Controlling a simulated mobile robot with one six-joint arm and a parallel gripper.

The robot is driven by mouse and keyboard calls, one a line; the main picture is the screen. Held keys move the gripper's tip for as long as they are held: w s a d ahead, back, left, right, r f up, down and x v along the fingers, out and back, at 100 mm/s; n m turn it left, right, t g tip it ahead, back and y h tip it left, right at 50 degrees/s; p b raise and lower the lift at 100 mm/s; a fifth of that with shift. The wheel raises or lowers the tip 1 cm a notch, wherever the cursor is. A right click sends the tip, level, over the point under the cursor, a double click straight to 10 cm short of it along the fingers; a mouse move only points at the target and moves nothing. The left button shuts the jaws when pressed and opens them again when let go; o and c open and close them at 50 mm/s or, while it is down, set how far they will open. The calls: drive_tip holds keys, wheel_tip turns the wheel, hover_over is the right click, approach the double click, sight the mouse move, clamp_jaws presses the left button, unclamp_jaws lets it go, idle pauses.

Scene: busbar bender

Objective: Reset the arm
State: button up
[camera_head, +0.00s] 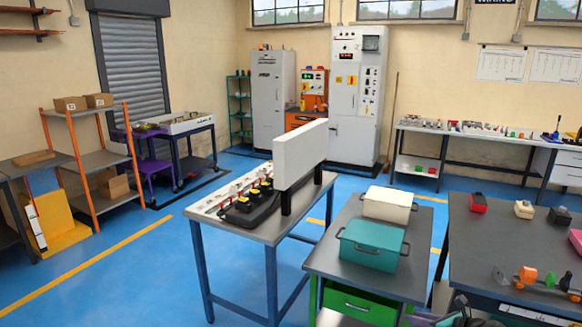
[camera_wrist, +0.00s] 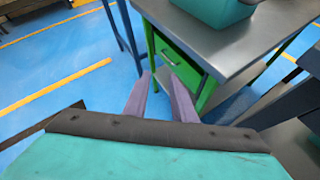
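My gripper (camera_wrist: 158,77) shows in the wrist view as two purple-grey fingers, standing apart with nothing between them. It is open and empty, over the blue floor beside the green drawer cabinet. The green cabinet (camera_wrist: 172,57) has a grey top, and a teal box (camera_wrist: 212,8) stands on it, cut off by the frame's top edge. In the head view, dark and teal parts show at the bottom edge right of the cabinet; I cannot make out the fingers there.
In the head view, a teal box (camera_head: 370,246) and a cream box (camera_head: 388,205) stand on the cabinet. A bench with a white panel (camera_head: 299,154) is left of it. A dark workbench (camera_head: 500,243) with small coloured parts is at right.

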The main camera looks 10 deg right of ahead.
drive_tip(key=s+a+f+n+g+y, duration=0.1)
drive_tip(key=a+f+n+g, duration=0.15)
drive_tip(key=a+f, duration=0.55)
drive_tip(key=s+a+f+n+g+y, duration=0.1)
drive_tip(key=s+a+f+n+g, duration=0.2)
drive_tip(key=a, duration=0.9)
drive_tip(key=a+f+n+g+y, duration=0.1)
drive_tip(key=a+f+n+g, duration=0.15)
drive_tip(key=a+f, duration=0.6)
drive_tip(key=s+a+f+n+g+h, duration=0.1)
drive_tip(key=s+a+f+n+g, duration=0.1)
drive_tip(key=s+a+f+n, duration=0.25)
drive_tip(key=s+a+f+n+g+h, duration=0.1)
drive_tip(key=s+a+f+n+g, duration=0.15)
drive_tip(key=s+a, duration=0.4)
drive_tip(key=s+a+f+n+g+h, duration=0.1)
drive_tip(key=s+a+f+n+g, duration=0.2)
drive_tip(key=s, duration=0.5)
drive_tip(key=s+d+f+n+h, duration=0.1)
drive_tip(key=s+d+n+h, duration=0.1)
drive_tip(key=n, duration=0.6)
drive_tip(key=s+d+f+n+h, duration=0.1)
drive_tip(key=s+d+n+h, duration=0.1)
drive_tip(key=s+d+n, duration=0.3)
drive_tip(key=shift+s+d+f+n+g+h, duration=0.4)
drive_tip(key=shift+s+n, duration=0.6)
drive_tip(key=shift+n, duration=0.5)
drive_tip(key=shift+a+r, duration=0.15)
drive_tip(key=shift+a, duration=0.05)
